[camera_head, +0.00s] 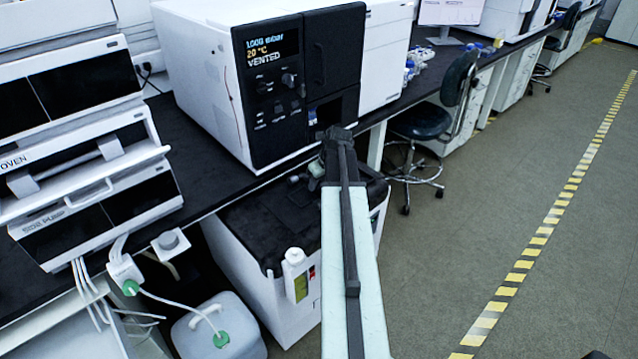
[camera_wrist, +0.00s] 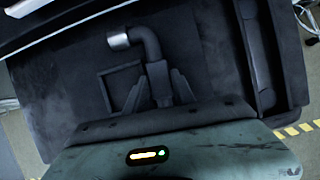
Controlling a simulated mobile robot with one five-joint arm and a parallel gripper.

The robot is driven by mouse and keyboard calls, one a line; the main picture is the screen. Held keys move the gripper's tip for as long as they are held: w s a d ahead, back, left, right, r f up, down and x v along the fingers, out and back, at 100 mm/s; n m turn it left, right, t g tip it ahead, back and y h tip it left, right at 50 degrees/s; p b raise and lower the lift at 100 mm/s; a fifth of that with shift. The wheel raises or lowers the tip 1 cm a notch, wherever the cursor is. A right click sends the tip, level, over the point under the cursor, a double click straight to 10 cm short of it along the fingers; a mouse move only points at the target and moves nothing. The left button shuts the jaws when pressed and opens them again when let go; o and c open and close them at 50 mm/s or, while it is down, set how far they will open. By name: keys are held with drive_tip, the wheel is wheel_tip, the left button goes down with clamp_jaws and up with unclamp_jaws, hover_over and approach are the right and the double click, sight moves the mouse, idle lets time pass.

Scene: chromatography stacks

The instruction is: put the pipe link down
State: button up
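The pipe link (camera_wrist: 150,42) is a dark bent elbow with a bright metal end at its left, seen in the wrist view. Its lower collar sits between the two fingers of my gripper (camera_wrist: 160,88), which appear closed against its sides. Below it is a dark flat top with a square outlined frame (camera_wrist: 103,93). I cannot tell whether the link touches this top. In the head view my arm reaches over the black top (camera_head: 262,225) of a white floor unit, and the arm largely hides the gripper and link.
A white instrument with a black front (camera_head: 290,90) stands on the dark bench behind the arm. A white bottle (camera_head: 296,272) is at the unit's front. A jug with a green cap (camera_head: 218,330) is on the floor. A stool (camera_head: 420,122) stands right; the floor there is open.

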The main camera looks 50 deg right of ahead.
drive_tip(key=shift+o, duration=1.4)
drive_tip(key=shift+a, duration=0.1)
drive_tip(key=shift+r+p, duration=0.15)
drive_tip(key=shift+p, duration=0.15)
drive_tip(key=p+v, duration=1.1)
drive_tip(key=v, duration=0.1)
